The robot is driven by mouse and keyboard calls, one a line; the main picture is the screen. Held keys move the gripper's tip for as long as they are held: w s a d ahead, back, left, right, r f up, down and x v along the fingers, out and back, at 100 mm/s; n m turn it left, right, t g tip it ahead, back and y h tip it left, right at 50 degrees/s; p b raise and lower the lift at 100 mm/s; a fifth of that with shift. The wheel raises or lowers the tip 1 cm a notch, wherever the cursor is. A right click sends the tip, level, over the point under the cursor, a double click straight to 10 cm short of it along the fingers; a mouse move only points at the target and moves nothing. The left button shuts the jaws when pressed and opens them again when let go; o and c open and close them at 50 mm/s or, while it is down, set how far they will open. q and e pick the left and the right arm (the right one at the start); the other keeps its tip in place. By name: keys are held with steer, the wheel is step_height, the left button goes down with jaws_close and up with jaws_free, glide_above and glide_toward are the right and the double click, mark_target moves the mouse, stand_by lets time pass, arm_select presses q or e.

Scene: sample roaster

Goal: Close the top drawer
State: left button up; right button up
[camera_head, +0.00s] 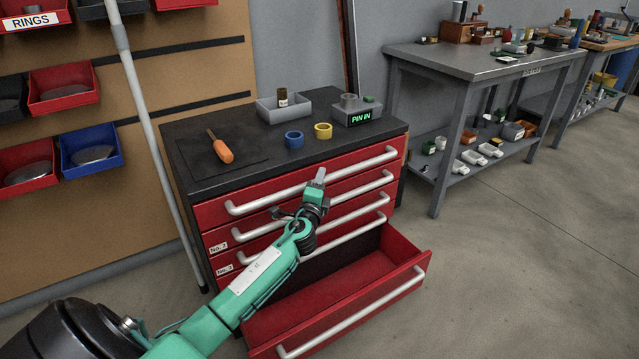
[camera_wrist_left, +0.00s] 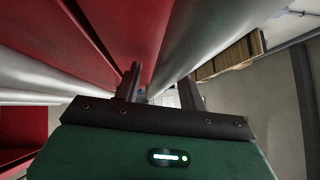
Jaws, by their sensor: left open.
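The red cabinet has a black top (camera_head: 185,160). Its top drawer (camera_head: 210,213) has a long silver handle (camera_head: 365,164) and looks about flush with the fronts below; I cannot tell if a small gap remains. My left gripper (camera_head: 319,178) is open in front of the top drawer, close to its handle, with nothing seen held. In the left wrist view, the gripper's two fingers (camera_wrist_left: 162,85) are apart beside red drawer fronts (camera_wrist_left: 130,25) and silver bars (camera_wrist_left: 205,35). Contact cannot be told. My right gripper is out of view.
The bottom drawer (camera_head: 355,320) is pulled far out, empty, below my left arm. A grey workbench (camera_head: 480,66) stands right; open floor lies between.

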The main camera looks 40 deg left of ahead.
arm_select(q)
steer(key=p+v, duration=0.1)
steer(key=v, duration=1.2)
steer(key=shift+s, duration=0.35)
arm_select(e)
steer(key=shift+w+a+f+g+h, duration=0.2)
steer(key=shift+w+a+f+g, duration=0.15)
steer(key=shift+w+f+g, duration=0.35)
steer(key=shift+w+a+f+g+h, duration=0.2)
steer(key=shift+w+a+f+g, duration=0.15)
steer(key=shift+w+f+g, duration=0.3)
arm_select(q)
steer(key=shift+d, duration=0.1)
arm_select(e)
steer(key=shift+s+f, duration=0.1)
